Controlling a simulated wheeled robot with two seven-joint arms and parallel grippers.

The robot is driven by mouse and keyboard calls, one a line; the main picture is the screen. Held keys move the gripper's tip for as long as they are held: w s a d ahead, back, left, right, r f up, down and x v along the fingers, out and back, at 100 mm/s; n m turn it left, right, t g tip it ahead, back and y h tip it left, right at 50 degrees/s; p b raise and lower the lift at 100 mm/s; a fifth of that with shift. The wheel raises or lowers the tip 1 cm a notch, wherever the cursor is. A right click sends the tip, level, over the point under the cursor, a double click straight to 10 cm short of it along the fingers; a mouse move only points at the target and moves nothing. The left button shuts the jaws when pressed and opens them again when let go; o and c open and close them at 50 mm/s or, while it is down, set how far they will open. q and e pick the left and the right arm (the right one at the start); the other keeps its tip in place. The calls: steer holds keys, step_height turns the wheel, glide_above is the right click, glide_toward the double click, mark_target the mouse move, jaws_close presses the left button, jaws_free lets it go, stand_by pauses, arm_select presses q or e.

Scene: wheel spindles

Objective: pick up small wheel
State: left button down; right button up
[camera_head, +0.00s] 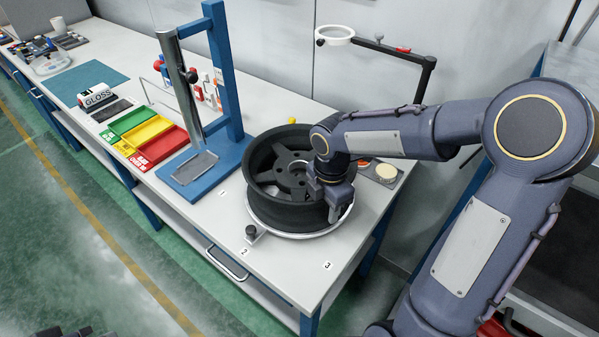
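A dark grey spoked wheel (272,207) lies flat on a round silver stand (290,235) near the right end of the workbench. My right gripper (335,207) reaches in from the right and points down at the wheel's right side. Its fingers are at the rim, and one shows in front of the rim's wall. The gripper hides that part of the rim, and I cannot tell whether the fingers are closed on it. At the bottom left edge a small dark part shows, perhaps of my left gripper (66,332); its fingers cannot be made out.
A blue stand with a metal post (182,90) rises left of the wheel. Green, yellow and red trays (150,131) lie further left. A ring lamp on a dark arm (335,35) stands behind the wheel. A small dark knob (251,232) sits near the bench's front edge.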

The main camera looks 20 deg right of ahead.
jaws_close()
stand_by(1.4)
steer(key=shift+w+r, duration=0.15)
